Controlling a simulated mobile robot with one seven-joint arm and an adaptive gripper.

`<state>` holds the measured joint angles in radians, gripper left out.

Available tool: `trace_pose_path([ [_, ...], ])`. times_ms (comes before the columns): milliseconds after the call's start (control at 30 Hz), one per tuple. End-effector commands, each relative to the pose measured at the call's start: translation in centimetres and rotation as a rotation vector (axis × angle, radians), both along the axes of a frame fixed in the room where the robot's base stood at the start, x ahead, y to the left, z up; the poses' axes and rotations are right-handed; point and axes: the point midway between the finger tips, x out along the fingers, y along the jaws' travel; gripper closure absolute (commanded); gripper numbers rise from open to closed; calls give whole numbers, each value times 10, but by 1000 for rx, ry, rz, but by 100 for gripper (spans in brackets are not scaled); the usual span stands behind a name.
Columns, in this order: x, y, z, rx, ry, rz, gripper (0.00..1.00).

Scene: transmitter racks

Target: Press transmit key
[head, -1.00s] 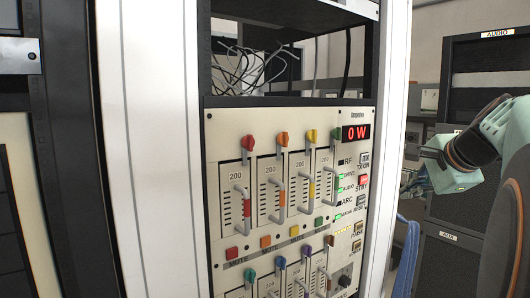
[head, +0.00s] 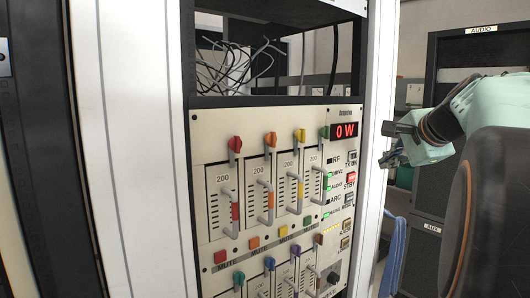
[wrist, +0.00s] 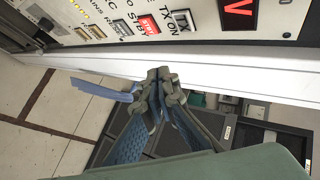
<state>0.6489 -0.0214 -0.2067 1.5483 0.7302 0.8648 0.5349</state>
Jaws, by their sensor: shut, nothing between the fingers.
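The TX ON key (head: 351,157) is a small pale button at the right edge of the transmitter panel (head: 205,125), just under the red 0 W display (head: 344,130). In the wrist view the TX ON key (wrist: 182,20) is near the top, beside the red-lit STBY key (wrist: 149,25). My gripper (head: 386,146) is right of the panel, beyond the white rack edge, apart from the key. In the wrist view the fingertips of my gripper (wrist: 160,80) are together and empty, appearing below the row of keys, over the white rack edge.
The white rack post (head: 372,190) stands between panel and gripper in the head view. Sliders and coloured knobs fill the panel's left part. Loose wires (head: 235,65) hang in the open bay above. A dark AUDIO rack (head: 440,190) stands behind at right.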

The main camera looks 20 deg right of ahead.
Motion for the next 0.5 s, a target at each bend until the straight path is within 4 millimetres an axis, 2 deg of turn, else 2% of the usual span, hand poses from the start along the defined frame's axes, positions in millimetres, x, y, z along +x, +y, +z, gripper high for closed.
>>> trace_pose_path([
  [200, 30, 13, 2, 1, 1, 3, 100],
  [500, 52, 22, 1, 1, 1, 1, 100],
])
